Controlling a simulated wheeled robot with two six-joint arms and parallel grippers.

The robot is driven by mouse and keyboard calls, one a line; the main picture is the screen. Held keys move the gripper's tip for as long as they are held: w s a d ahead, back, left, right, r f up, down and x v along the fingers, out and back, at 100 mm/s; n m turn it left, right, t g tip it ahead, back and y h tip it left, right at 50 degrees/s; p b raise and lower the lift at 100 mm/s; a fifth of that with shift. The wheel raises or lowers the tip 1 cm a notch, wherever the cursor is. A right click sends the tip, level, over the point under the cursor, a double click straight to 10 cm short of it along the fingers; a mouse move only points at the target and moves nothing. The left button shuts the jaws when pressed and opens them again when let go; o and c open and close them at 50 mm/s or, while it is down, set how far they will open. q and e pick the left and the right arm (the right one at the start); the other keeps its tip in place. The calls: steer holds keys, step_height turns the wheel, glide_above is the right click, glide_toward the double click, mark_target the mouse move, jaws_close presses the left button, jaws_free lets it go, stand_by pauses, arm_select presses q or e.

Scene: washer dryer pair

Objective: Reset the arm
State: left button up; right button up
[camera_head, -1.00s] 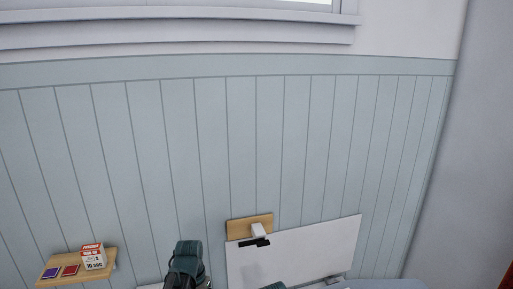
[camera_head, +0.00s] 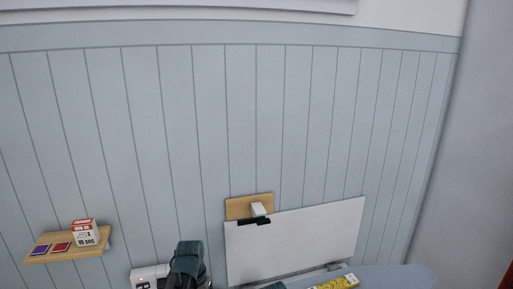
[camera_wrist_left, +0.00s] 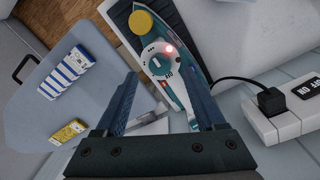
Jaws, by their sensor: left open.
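My left gripper (camera_wrist_left: 162,88) is open in the left wrist view, its two dark blue fingers spread apart. A teal and white iron (camera_wrist_left: 160,58) with a yellow knob and a lit red light shows between and beyond the fingers. The jaws hold nothing that I can see; I cannot tell whether a finger touches the iron. In the head view a dark teal part, likely my left arm, rises at the bottom edge; its jaws cannot be made out there. My right gripper is in neither view.
A grey-blue ironing board (camera_wrist_left: 35,108) carries a blue-striped box (camera_wrist_left: 62,72) and a yellow box (camera_wrist_left: 68,131). A white power strip (camera_wrist_left: 286,117) with a black plug lies right. A white panel (camera_head: 310,240) and a small shelf (camera_head: 40,257) are on the wall (camera_head: 150,130).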

arm_select(q)
step_height(320, 180, down, 4)
steer(key=b, duration=0.3)
steer(key=shift+r+n, duration=0.2)
steer(key=shift+n, duration=0.1)
steer(key=shift+s+n, duration=0.1)
steer(key=shift+n, duration=1.4)
steer(key=n, duration=0.5)
